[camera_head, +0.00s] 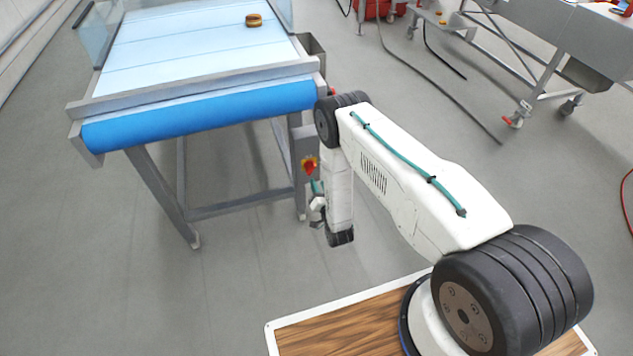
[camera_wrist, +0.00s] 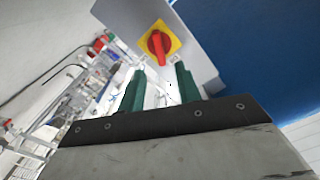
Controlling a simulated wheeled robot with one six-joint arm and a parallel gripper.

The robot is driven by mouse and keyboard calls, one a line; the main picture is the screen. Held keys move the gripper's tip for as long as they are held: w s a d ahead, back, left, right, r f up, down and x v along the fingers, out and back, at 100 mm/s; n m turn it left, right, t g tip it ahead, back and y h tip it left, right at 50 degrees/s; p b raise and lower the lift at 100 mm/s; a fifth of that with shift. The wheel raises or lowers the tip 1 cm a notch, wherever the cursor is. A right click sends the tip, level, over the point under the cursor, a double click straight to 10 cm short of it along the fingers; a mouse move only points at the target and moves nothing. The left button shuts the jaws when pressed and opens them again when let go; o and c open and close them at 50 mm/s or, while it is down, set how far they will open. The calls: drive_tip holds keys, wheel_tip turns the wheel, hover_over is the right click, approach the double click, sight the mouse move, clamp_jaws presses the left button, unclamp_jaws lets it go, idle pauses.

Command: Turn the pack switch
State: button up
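The pack switch (camera_wrist: 157,46) is a red rotary knob on a yellow plate, fixed to a grey box. In the wrist view it is at upper middle, its handle close to vertical and tilted slightly. In the head view the switch (camera_head: 309,166) shows on the box under the right end of the conveyor. My gripper (camera_wrist: 160,70) has its two green fingers apart with nothing between them. The knob appears just beyond the fingertips, apart from them as far as I can tell. In the head view my gripper (camera_head: 317,188) is mostly hidden by my arm.
The conveyor (camera_head: 200,125) with a blue roller end stands at left, with a small brown round (camera_head: 254,20) on its belt. A grey metal table (camera_head: 560,40) stands at upper right. Hoses lie on the floor.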

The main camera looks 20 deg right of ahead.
sight(313, 170)
drive_tip(key=w, duration=0.7)
drive_tip(key=shift+w, duration=0.3)
clamp_jaws()
